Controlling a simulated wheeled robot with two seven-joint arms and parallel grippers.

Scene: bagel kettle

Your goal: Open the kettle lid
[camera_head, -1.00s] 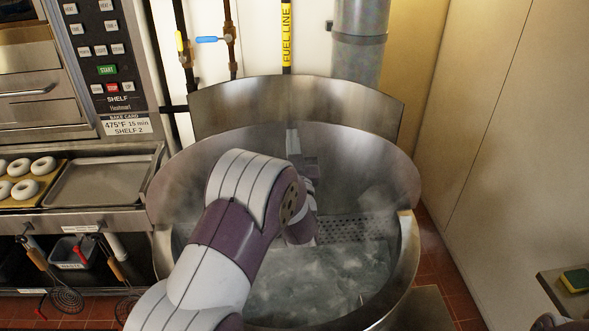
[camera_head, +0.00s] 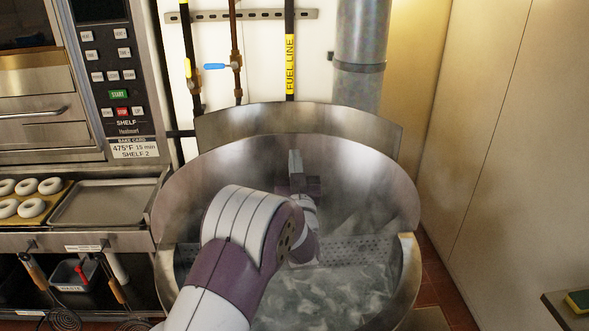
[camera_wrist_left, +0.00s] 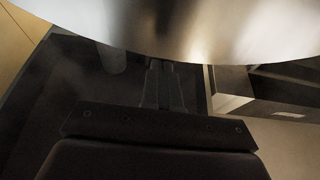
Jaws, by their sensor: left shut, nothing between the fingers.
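The kettle (camera_head: 408,270) is a large round steel vessel with steaming, cloudy water. Its steel lid (camera_head: 370,185) stands raised and tilted back at the rear, inner face towards me. My left arm reaches over the water. My left gripper (camera_head: 295,160) is shut and empty, in front of the lid's inner face near the middle of its upper part. In the left wrist view the lid's curved shiny surface (camera_wrist_left: 210,25) fills the top, close to the fingertips (camera_wrist_left: 160,70); I cannot tell whether they touch. My right gripper is out of view.
A steel back panel (camera_head: 300,119) stands behind the lid, with pipes and a flue (camera_head: 361,50) behind it. A bagel tray (camera_head: 35,205) and an empty tray (camera_head: 108,203) lie left. A perforated plate (camera_head: 355,250) sits inside the kettle. A sponge (camera_head: 578,300) lies right.

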